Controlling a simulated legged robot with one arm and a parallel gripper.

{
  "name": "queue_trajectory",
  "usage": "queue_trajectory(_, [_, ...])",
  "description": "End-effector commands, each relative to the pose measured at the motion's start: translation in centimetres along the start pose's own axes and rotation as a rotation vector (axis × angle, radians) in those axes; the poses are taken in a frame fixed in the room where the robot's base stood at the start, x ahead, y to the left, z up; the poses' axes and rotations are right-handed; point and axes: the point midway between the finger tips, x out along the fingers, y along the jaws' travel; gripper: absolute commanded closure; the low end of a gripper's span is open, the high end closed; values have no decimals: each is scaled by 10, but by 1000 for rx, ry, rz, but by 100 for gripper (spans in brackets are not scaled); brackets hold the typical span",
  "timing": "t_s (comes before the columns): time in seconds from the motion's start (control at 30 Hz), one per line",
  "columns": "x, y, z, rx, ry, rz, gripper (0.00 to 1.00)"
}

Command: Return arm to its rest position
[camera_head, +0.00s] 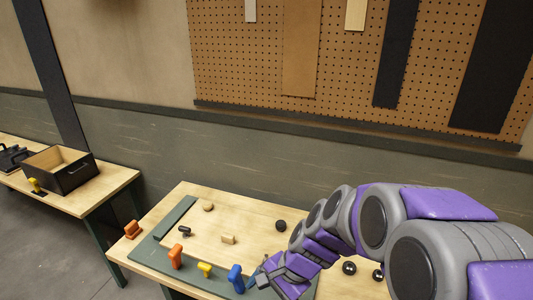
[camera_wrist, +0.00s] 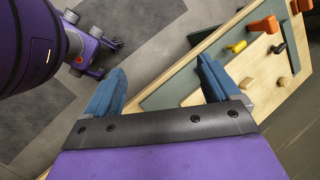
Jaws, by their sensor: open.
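My arm (camera_head: 345,222), grey and purple, reaches from the right edge over the near table in the head view. My gripper (camera_head: 262,278) is low, by the table's front part. In the wrist view my gripper (camera_wrist: 160,85) has its two blue fingers spread wide apart. The near table (camera_head: 185,197) carries a green mat strip (camera_head: 176,215). A blue piece (camera_head: 236,278) stands just left of my gripper; I cannot tell if they touch.
An orange piece (camera_head: 176,256), a yellow piece (camera_head: 205,270) and small wooden blocks (camera_head: 228,239) are on the near table. A dark open box (camera_head: 60,170) is on the left table. A pegboard (camera_head: 350,60) hangs behind.

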Motion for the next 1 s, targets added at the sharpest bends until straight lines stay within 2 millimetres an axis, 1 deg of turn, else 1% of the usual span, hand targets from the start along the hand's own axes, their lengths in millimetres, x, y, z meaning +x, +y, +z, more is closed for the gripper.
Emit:
queue_trajectory(0.03, [-2,16,6,-66,14,24,11])
queue_trajectory(0.17, [-12,60,23,-234,35,108,11])
queue_trajectory(0.27, [-18,95,33,-351,50,179,11])
queue_trajectory(0.3, [-21,109,37,-396,57,208,11])
queue_trajectory(0.5, [-31,180,51,-585,78,356,11])
queue_trajectory(0.6, [-35,210,57,-646,75,421,11])
queue_trajectory(0.7, [-38,230,60,-685,73,464,11])
queue_trajectory(0.8, [-40,240,61,-706,73,487,11])
queue_trajectory(1.0, [-40,242,62,-711,73,493,11])
